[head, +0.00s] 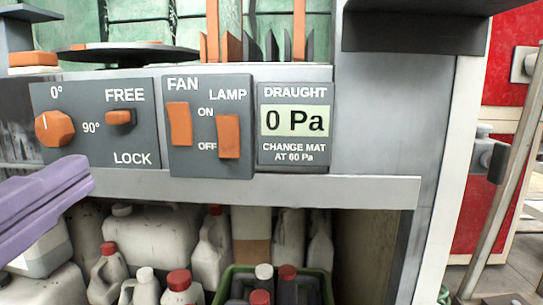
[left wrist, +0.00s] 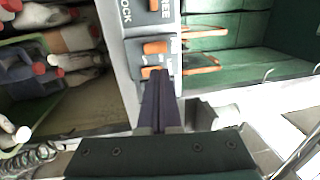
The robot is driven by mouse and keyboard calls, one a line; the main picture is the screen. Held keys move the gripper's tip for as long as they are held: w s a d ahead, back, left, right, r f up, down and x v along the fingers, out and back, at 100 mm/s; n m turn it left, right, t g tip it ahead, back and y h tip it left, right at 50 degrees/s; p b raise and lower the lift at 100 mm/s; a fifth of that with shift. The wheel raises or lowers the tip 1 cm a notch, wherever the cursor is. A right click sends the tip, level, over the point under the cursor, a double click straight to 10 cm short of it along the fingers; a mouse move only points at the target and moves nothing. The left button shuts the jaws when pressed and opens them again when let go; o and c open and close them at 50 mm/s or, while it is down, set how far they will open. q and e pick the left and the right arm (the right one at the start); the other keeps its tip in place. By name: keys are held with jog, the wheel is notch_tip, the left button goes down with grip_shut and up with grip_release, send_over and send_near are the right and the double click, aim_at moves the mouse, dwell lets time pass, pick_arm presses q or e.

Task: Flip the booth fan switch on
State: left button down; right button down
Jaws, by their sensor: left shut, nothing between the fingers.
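The fan switch (head: 180,124) is an orange rocker under the word FAN on a grey panel (head: 207,168) in the head view. ON and OFF are marked to its right; I cannot tell its tilt. The orange lamp switch (head: 228,137) is beside it. My left gripper (head: 88,178) is purple, shut and empty, left of and lower than the fan switch. In the left wrist view its fingers (left wrist: 158,82) point at the switch panel and partly overlap the lower orange switch (left wrist: 152,71). Contact cannot be told. My right gripper is not in view.
A panel with an orange knob (head: 54,128) and a FREE/LOCK slider (head: 120,117) is on the left. The draught display (head: 296,121) reads 0 Pa. A grey ledge (head: 330,190) runs below the panels, above a shelf of jugs (head: 211,248) and a green crate (head: 222,285).

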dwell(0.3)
pick_arm(q)
jog(key=p, duration=0.3)
send_near(174, 116)
jog(key=w, duration=0.5)
jog(key=shift+w+d+r, duration=0.1)
jog(key=shift+w+r, duration=0.15)
jog(key=shift+r, duration=0.15)
jog(key=shift+w, duration=0.65)
jog(key=shift+r, duration=0.1)
